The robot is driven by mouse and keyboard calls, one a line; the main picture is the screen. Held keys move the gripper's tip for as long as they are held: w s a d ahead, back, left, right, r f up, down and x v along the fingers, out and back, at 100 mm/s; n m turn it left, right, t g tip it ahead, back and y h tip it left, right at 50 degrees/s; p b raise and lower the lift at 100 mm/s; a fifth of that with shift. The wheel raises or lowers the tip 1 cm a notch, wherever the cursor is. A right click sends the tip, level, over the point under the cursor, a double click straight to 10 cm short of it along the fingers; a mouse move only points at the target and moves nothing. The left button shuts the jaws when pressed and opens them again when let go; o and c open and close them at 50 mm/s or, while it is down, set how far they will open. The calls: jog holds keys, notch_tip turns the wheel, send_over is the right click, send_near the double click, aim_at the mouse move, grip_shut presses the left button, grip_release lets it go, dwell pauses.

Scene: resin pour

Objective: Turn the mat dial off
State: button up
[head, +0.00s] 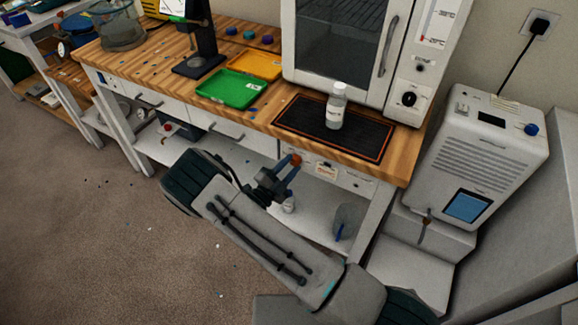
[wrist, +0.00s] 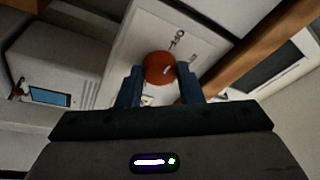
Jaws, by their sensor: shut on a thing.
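The mat dial (head: 296,159) is a small orange-red knob on the white front panel under the bench top, below the black mat. My gripper (head: 285,172) reaches up to it from the front. In the wrist view the dial (wrist: 160,68) sits between the two blue fingers of my gripper (wrist: 161,86), which are shut on it. A light mark shows on the dial's face, but its exact setting is hard to read. The black heating mat (head: 360,140) with an orange border lies on the bench above, with a white bottle (head: 336,106) upright on it.
A white oven (head: 405,60) stands behind the mat. Green (head: 228,89) and yellow (head: 255,64) trays lie left of it on the wooden bench (head: 140,62). A white machine (head: 485,150) with a blue screen stands at the right. The floor at left is mostly open.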

dwell(0.4)
jog(key=o, duration=1)
jog(key=shift+a, duration=0.1)
jog(key=b+v, duration=0.2)
jog(key=v, duration=1.1)
jog(key=shift+s+a+f, duration=0.2)
jog(key=shift+s, duration=0.05)
